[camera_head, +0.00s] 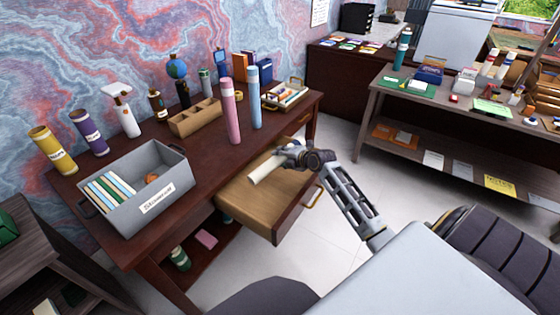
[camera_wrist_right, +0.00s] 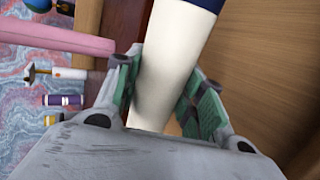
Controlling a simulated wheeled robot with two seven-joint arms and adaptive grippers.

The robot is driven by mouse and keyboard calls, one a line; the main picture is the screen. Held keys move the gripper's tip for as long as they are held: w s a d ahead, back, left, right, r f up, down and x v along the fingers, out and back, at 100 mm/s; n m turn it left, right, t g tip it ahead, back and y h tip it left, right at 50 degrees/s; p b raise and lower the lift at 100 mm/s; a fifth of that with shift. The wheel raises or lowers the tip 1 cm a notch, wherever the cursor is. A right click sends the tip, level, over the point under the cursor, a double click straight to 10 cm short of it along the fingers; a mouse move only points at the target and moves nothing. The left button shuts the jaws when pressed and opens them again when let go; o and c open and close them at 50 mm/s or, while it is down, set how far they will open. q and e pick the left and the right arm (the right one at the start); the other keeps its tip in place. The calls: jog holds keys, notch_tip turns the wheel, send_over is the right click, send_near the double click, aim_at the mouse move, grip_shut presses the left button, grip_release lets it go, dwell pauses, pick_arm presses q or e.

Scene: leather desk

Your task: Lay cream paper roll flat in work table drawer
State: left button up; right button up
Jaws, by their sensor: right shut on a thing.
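The cream paper roll (camera_head: 266,169) is over the open work table drawer (camera_head: 245,201), lying roughly level along my gripper's direction. My right gripper (camera_head: 285,158) is shut on the roll. In the right wrist view the roll (camera_wrist_right: 175,65) passes between the green finger pads (camera_wrist_right: 160,95), with a dark blue part at its far end. The drawer is pulled out from the dark red-brown work table (camera_head: 205,143). I cannot tell whether the roll touches the drawer bottom. My left gripper is not in view.
Pink (camera_head: 231,112) and light blue (camera_head: 254,98) rolls stand on the table behind the drawer. A grey bin (camera_head: 150,205) with folders stands at the left, and a wooden organiser (camera_head: 195,117) behind. The floor right of the drawer is clear. A shelf table (camera_head: 460,110) stands farther right.

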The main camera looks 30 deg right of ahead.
jog(key=shift+w+f+b, duration=0.3)
jog(key=shift+f+b, duration=0.1)
jog(key=shift+b, duration=0.25)
jog(key=shift+w+y+b, duration=0.2)
jog(key=shift+y+b, duration=0.5)
jog(key=shift+w+a+r+n+y+b, duration=0.15)
jog(key=shift+a+r+n+y+b, duration=0.15)
jog(key=shift+n+y+b, duration=0.25)
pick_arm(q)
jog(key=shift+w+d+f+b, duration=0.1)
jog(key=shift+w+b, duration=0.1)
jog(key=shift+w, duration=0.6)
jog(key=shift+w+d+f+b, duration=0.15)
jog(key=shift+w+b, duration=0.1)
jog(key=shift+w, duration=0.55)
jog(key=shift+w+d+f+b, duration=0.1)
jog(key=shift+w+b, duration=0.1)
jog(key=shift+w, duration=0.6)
pick_arm(e)
jog(key=shift+w+a+r+n+g+y, duration=0.1)
jog(key=shift+a+r+n+g+y, duration=0.25)
jog(key=shift+r, duration=0.3)
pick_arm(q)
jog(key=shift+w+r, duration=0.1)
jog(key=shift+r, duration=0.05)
